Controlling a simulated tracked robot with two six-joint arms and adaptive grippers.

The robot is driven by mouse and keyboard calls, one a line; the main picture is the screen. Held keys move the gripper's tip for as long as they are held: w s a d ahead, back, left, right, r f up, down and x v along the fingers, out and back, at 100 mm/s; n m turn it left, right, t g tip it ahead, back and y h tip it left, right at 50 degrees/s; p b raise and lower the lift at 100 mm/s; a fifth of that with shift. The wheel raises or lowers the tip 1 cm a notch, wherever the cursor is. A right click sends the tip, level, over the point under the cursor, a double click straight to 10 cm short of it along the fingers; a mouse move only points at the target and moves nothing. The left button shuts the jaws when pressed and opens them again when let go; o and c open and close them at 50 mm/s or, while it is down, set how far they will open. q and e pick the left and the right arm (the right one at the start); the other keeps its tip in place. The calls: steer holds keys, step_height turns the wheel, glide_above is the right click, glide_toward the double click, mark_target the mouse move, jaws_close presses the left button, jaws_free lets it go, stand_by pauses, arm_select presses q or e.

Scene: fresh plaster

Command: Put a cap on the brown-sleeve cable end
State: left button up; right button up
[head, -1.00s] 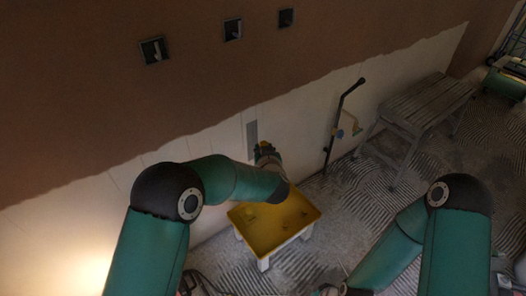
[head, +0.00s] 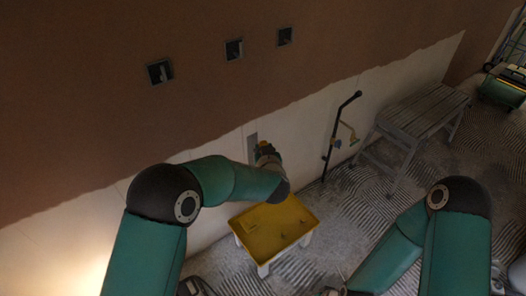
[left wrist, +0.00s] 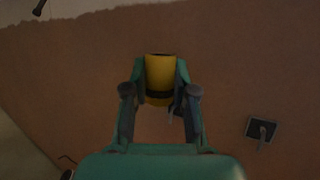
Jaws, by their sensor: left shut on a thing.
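My left gripper (left wrist: 160,95) is shut on a yellow cylinder with a dark band (left wrist: 160,75), which looks like a cap. In the head view this gripper (head: 265,152) is in front of the wall, above the yellow tray. Three square wall boxes sit in the brown plaster: a left one (head: 159,71), a middle one (head: 233,49) and a right one (head: 284,36). Each seems to hold a pale cable end; sleeve colours are too dim to tell. In the left wrist view one box with a cable end (left wrist: 262,130) is right of the gripper, apart from it.
A yellow tray (head: 240,226) with a few small things stands on white legs below my left gripper. A dark pipe with a brass fitting (head: 337,130) stands by the wall. A grey bench (head: 425,110) is to the right. The ridged floor (head: 345,215) between is largely clear.

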mark_target(264, 144)
arm_select(q)
steer(key=shift+r+p, duration=3.3)
steer(key=shift+r, duration=0.7)
steer(key=shift+r+p, duration=0.7)
steer(key=shift+r, duration=0.75)
step_height(264, 144, up, 21)
steer(key=shift+f, duration=0.15)
